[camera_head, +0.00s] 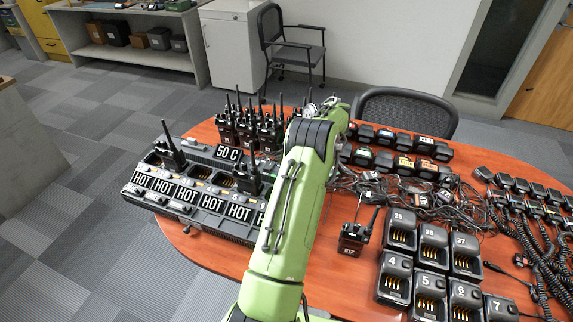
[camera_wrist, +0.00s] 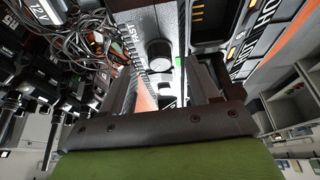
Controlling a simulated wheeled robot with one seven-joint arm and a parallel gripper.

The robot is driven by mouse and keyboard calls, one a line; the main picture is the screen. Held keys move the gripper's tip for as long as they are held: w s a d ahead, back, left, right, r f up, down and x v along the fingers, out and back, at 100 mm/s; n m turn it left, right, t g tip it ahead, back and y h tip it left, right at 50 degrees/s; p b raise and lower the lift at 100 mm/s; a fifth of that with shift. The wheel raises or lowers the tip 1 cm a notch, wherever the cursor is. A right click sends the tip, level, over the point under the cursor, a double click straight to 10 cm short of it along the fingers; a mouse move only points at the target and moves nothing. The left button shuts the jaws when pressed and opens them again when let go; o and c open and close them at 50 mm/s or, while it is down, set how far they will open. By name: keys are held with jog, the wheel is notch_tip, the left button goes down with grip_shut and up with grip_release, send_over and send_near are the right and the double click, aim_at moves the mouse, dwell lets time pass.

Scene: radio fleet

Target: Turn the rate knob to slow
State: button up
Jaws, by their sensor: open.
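The rate knob (camera_wrist: 160,56) is a round dark cylinder with a paler face, on a grey speckled box in the wrist view. The word FAST (camera_wrist: 129,38) is printed on the box left of the knob, and a small green light (camera_wrist: 179,62) shows at its right. I cannot read a slow mark or tell the knob's setting. My gripper (camera_wrist: 162,74) is open, with a finger on each side of the knob in the picture; I cannot tell whether either touches it. In the head view my green arm hides the gripper and the knob.
A charger bank (camera_head: 180,205) with HOT labels and a few radios stands at the table's left. Upright radios (camera_head: 250,128), tangled cables (camera_head: 385,190), a lone radio (camera_head: 352,236) and numbered chargers (camera_head: 432,262) crowd the table (camera_head: 335,278). A dark chair (camera_head: 404,103) stands behind.

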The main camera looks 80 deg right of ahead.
jog(key=p+v, duration=0.3)
jog(key=v, duration=1)
jog(key=shift+r+p, duration=0.15)
jog(key=shift+p, duration=0.2)
